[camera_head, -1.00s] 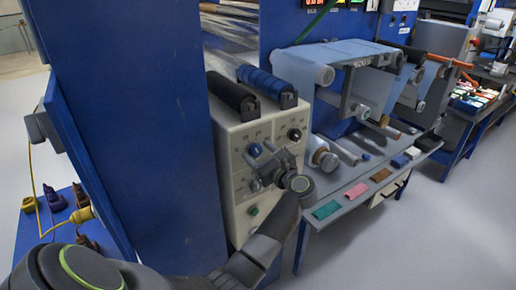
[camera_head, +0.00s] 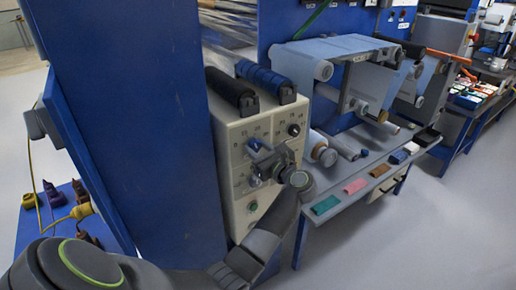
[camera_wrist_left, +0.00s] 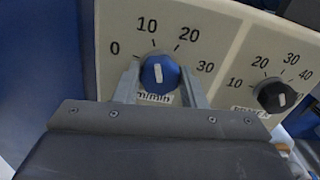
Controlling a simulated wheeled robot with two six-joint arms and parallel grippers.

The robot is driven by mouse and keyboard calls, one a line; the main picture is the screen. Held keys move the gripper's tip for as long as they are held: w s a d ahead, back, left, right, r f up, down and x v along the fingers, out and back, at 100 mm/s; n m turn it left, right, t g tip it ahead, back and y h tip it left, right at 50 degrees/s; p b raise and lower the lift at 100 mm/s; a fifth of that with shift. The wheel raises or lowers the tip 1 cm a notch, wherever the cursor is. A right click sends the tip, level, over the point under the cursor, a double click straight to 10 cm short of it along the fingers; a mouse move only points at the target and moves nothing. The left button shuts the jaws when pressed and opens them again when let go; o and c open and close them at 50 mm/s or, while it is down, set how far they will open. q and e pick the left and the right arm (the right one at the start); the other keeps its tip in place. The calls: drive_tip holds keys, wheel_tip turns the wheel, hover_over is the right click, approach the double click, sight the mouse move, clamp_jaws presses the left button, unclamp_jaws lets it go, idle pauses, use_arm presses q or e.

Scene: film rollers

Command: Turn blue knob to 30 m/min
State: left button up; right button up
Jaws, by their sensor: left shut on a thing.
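The blue knob (camera_wrist_left: 159,73) with a white pointer line sits on a cream panel (camera_wrist_left: 225,55) in the left wrist view. Its dial is marked 0, 10, 20 and 30, with an m/min label below. The pointer line stands nearly upright, towards the gap near 10. My left gripper (camera_wrist_left: 160,82) has one finger on each side of the knob and is shut on it. My right gripper is not in view.
A black knob (camera_wrist_left: 276,95) with its own scale is right of the blue one. A green button (camera_head: 252,206) is lower on the panel. Black (camera_head: 232,90) and blue (camera_head: 265,80) rollers lie on top. A grey shelf (camera_head: 335,206) with colored pieces extends right.

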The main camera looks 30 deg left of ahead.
use_arm(q)
drive_tip(key=shift+r+m, duration=0.1)
drive_tip(key=shift+m, duration=0.6)
drive_tip(key=m+p, duration=0.1)
drive_tip(key=m, duration=0.2)
drive_tip(key=shift+m+p, duration=0.35)
drive_tip(key=shift+m, duration=0.05)
drive_tip(key=m+p, duration=0.2)
drive_tip(key=m, duration=0.2)
drive_tip(key=shift+r, duration=0.1)
drive_tip(key=m+p, duration=0.3)
drive_tip(key=m, duration=0.2)
drive_tip(key=shift+w+m+p, duration=0.1)
drive_tip(key=shift+m+p, duration=0.3)
drive_tip(key=shift+f+m+p, duration=0.2)
drive_tip(key=shift+m+p, duration=1)
drive_tip(key=shift+m, duration=0.7)
drive_tip(key=o, duration=1)
drive_tip(key=shift+f, duration=0.1)
